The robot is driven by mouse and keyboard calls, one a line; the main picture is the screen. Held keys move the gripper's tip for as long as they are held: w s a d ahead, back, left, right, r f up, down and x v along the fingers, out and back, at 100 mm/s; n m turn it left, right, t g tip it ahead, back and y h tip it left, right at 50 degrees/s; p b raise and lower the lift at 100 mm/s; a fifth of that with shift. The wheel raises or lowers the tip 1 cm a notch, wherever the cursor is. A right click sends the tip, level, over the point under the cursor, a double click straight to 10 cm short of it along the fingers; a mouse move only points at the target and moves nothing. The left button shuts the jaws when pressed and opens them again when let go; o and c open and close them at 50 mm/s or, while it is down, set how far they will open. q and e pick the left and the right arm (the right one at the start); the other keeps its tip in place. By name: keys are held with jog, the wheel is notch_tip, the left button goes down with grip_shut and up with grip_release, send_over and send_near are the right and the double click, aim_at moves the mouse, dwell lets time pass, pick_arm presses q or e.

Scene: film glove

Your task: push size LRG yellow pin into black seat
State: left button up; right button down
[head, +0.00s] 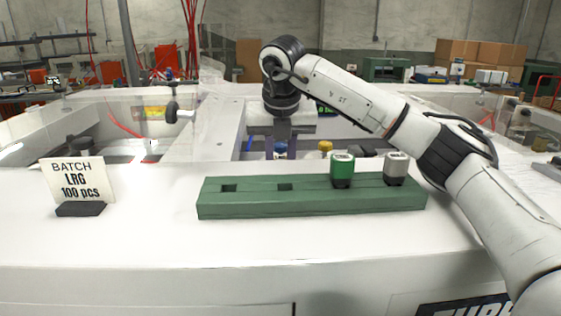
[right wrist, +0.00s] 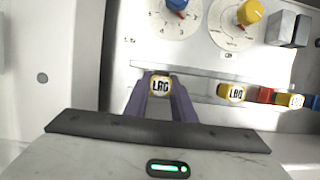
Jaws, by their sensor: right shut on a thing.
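In the right wrist view, a yellow pin marked LRG (right wrist: 160,86) sits between the purple fingers of my right gripper (right wrist: 161,80), which is shut on it. In the head view my right gripper (head: 282,150) reaches down behind the green block, and the pin in it cannot be made out. A second LRG yellow pin (right wrist: 233,92) lies to the right of the gripper. A green block (head: 310,202) has two empty dark square holes at its left and middle; I cannot tell whether one is the black seat. My left gripper is not in view.
A green pin (head: 342,169) and a grey pin (head: 396,167) stand at the block's right. A sign (head: 77,182) reads BATCH LRG 100 pcs. Dials with a blue knob (right wrist: 177,4) and yellow knob (right wrist: 249,12) are beyond the gripper. A red piece (right wrist: 266,96) stands farther right.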

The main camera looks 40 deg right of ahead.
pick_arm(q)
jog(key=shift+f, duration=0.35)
pick_arm(e)
jog(key=shift+g, duration=0.4)
jog(key=f, duration=0.5)
jog(key=shift+s+a, duration=0.3)
jog(key=shift+s, duration=0.05)
jog(key=c, duration=1.5)
grip_release()
jog(key=shift+o, duration=0.5)
notch_tip(320, 180, up, 5)
jog(key=p, duration=0.3)
jog(key=shift+r+p, duration=0.1)
jog(key=shift+p, duration=0.2)
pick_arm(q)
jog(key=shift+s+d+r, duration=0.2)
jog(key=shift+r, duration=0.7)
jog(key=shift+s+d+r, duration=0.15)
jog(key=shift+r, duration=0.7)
pick_arm(e)
jog(key=d+v, duration=0.1)
jog(key=v, duration=0.6)
jog(key=shift+a+r+t, duration=0.3)
jog(key=shift+t, duration=0.1)
